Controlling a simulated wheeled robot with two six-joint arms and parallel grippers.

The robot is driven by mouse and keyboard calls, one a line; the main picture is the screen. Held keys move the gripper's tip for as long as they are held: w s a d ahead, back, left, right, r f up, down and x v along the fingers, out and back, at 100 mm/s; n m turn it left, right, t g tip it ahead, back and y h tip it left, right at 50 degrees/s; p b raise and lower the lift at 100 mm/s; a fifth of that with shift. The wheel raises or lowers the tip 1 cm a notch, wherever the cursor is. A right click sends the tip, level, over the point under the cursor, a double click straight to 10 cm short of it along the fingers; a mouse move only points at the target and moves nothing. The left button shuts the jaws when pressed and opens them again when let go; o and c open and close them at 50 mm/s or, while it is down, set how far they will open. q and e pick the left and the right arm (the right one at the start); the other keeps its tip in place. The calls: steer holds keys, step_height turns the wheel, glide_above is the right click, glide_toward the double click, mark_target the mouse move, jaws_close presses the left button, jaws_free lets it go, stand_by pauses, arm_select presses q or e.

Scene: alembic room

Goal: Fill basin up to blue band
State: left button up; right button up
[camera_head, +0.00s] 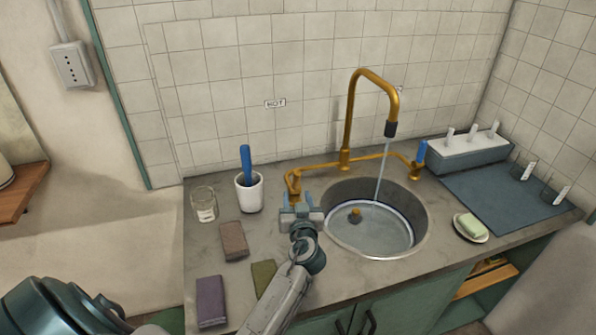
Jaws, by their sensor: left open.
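The round metal basin (424,208) is set in the counter. Shallow-looking clear water (385,230) lies in it, with a pale bluish ring around its edge; I cannot tell how the level stands against a blue band. A brass tap (292,180) is at left, and a blue-handled tap (421,153) at right. My left gripper (299,200) is open just in front of the left tap; contact is unclear.
A cup with a blue-handled brush (249,195), a glass jar (204,205) and several sponges (234,241) stand left of the basin. A soap dish (471,228), dark mat (500,200) and white-topped rack (472,150) are at right.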

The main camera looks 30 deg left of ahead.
mark_target(297, 182)
arm_select(q)
steer(key=shift+w+r+p, duration=0.35)
steer(key=shift+w+r, duration=0.05)
steer(key=shift+w, duration=0.2)
steer(key=x, duration=0.3)
steer(key=shift+w+p, duration=0.1)
steer(key=shift+p, duration=0.2)
steer(key=x, duration=0.6)
steer(key=shift+f, duration=0.15)
steer(key=shift+a, duration=0.1)
arm_select(e)
steer(key=shift+d+r, duration=0.45)
steer(key=shift+r, duration=0.4)
arm_select(q)
steer(key=shift+c, duration=0.2)
arm_select(e)
steer(key=shift+d, duration=0.25)
arm_select(q)
jaws_close()
arm_select(e)
steer(key=shift+d, duration=0.3)
